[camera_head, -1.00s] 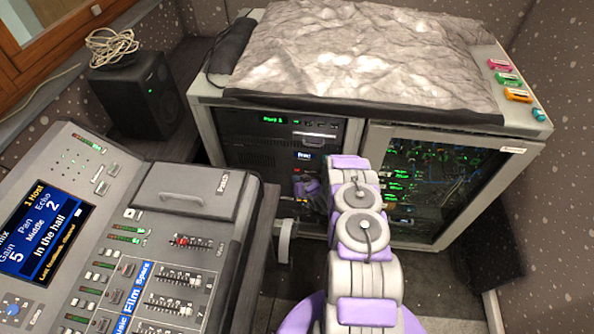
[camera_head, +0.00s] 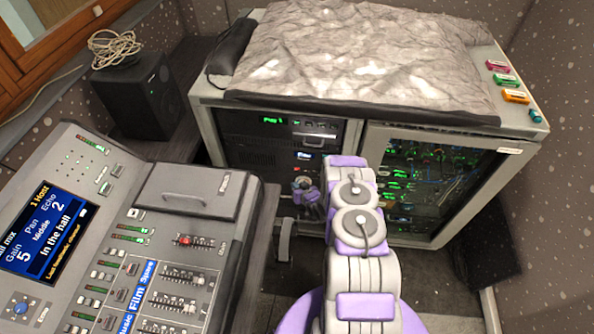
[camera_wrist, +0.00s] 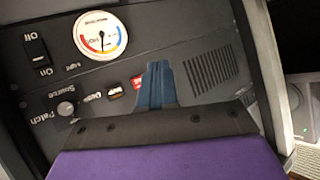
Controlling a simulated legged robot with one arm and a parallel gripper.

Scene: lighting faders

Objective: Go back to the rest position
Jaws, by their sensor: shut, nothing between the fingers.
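My arm (camera_head: 360,245), in white and purple, reaches forward in the head view between the mixing console and the rack cabinet. Its far end is folded low behind the upper link, so my gripper is mostly hidden there. In the wrist view my gripper (camera_wrist: 157,85) shows as blue fingers closed together with nothing between them. It points at a dark panel with a round gauge (camera_wrist: 100,36), an on/off rocker switch (camera_wrist: 36,53), a knob (camera_wrist: 67,108) and a red switch (camera_wrist: 137,83). I cannot tell whether the fingertips touch the panel.
The mixing console (camera_head: 225,262) with faders and a screen (camera_head: 45,226) stands at left. The rack cabinet (camera_head: 363,150) stands ahead with a grey crumpled cover (camera_head: 365,55) on top. A black speaker (camera_head: 134,95) is at back left. Floor shows at lower right.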

